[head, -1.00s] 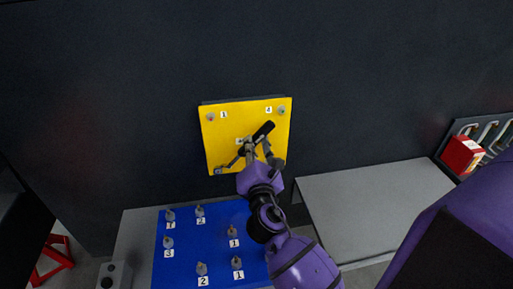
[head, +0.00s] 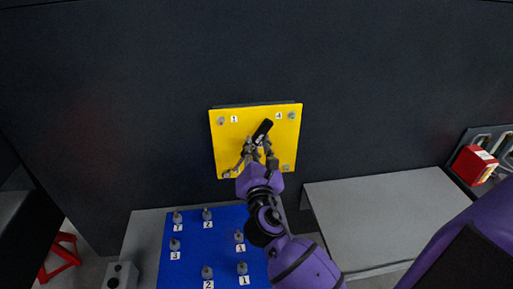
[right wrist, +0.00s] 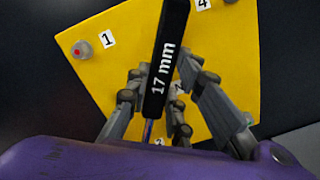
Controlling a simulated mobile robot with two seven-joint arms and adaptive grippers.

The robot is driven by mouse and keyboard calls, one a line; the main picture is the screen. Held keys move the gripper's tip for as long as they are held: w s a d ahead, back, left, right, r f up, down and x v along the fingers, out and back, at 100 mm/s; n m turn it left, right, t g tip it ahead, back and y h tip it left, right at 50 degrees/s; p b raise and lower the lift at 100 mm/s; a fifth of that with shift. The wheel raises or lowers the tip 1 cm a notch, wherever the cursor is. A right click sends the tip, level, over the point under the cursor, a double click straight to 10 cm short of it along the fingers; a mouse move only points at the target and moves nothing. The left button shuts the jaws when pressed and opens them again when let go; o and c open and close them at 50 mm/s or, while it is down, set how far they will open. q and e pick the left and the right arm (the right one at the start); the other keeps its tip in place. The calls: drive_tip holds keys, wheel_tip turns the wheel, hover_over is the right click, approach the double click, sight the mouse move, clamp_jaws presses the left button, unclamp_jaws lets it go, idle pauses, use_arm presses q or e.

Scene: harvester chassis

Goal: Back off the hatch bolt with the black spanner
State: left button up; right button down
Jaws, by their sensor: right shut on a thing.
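The yellow hatch (head: 255,115) is fixed to the dark chassis wall, with bolts at its upper left (head: 221,121), upper right (head: 291,116), lower left (head: 227,175) and lower right (head: 285,168). My right gripper (head: 257,149) is in front of the hatch, shut on the black spanner (head: 263,131). The spanner's handle slants up to the right; in the right wrist view it reads "17 mm" (right wrist: 165,62). The shaft runs down toward the lower left bolt, but the jaw is hidden, so I cannot tell whether it touches. My left gripper is out of view.
A blue mat (head: 190,250) with several numbered bolts lies on the bench at lower left. A grey bench top (head: 385,205) at right is clear. A red box (head: 472,165) stands by a rack at far right. A red stool (head: 58,255) is at far left.

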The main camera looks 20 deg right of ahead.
drive_tip(key=shift+d+f, duration=0.1)
drive_tip(key=shift+d, duration=0.1)
drive_tip(key=shift+s, duration=0.15)
